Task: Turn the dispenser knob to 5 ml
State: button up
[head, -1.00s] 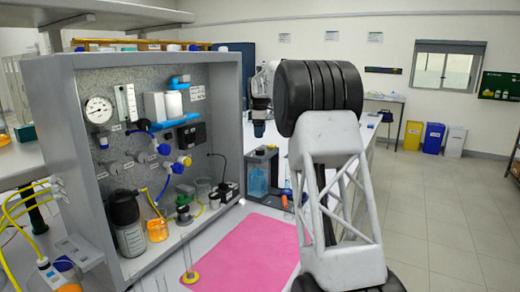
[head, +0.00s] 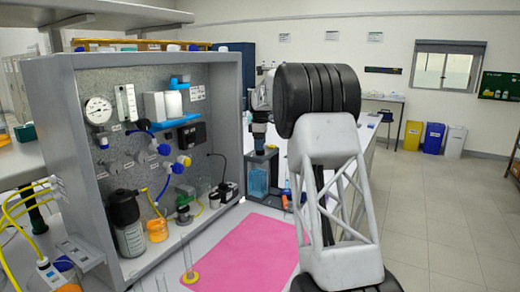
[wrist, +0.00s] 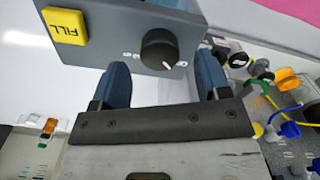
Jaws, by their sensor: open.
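The dispenser (head: 260,175) stands on the bench right of the rig, with blue liquid in its lower part. In the wrist view its blue-grey top (wrist: 110,45) carries a yellow FILL button and a round black knob (wrist: 158,46). The knob's white pointer line points toward the lower right of the picture. Small white scale marks lie beside the knob, too small to read. My gripper (wrist: 161,62) is open, its two blue fingers apart on either side of the knob's near edge, with gaps showing. In the head view my gripper (head: 259,148) is just above the dispenser.
The rig panel (head: 90,180) with gauge, valves, tubing and bottles stands to the left. A pink mat (head: 245,250) lies clear on the bench in front of the dispenser. In the wrist view rig fittings and yellow tubing (wrist: 263,88) lie at the right.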

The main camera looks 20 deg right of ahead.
jog(key=shift+f, duration=1.2)
jog(key=c, duration=0.9)
